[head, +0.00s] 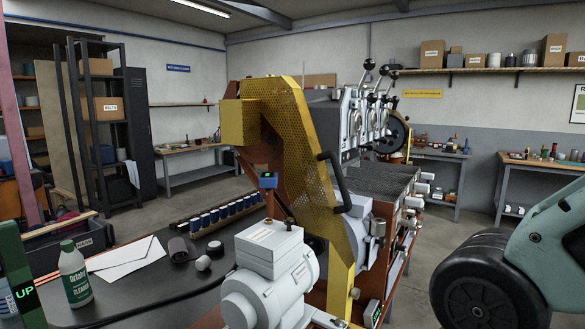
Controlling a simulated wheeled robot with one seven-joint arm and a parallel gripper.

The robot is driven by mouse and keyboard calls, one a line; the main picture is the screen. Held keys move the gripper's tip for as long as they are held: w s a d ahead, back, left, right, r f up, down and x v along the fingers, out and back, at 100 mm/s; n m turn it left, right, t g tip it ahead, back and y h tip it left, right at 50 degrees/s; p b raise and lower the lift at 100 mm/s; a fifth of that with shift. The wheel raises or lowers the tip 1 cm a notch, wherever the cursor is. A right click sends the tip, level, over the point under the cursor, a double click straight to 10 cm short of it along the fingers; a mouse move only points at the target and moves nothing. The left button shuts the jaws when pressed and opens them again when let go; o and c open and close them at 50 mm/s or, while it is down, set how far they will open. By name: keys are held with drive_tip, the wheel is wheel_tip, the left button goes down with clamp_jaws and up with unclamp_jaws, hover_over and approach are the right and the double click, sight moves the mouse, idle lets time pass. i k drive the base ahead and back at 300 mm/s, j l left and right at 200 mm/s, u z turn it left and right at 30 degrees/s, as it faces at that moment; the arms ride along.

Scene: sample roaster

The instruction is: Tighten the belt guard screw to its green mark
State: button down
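The yellow perforated belt guard (297,120) stands upright in the middle of the head view, arching over the roaster's drive side. A black handle (336,180) is on its right side. A small brass-coloured round part (355,293) shows at the guard's lower right edge; I cannot tell whether it is the screw. No green mark beside it can be made out. My gripper is not in view.
A grey motor (270,280) sits in front of the guard. A large pale green and black body, likely my arm, fills the right edge.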

sight(356, 294)
drive_tip(key=i+l, duration=0.15)
drive_tip(key=l, duration=0.15)
drive_tip(key=i+l, duration=0.15)
drive_tip(key=l, duration=0.2)
drive_tip(key=i+l+u, duration=0.1)
drive_tip(key=i+l, duration=0.25)
drive_tip(key=l, duration=0.3)
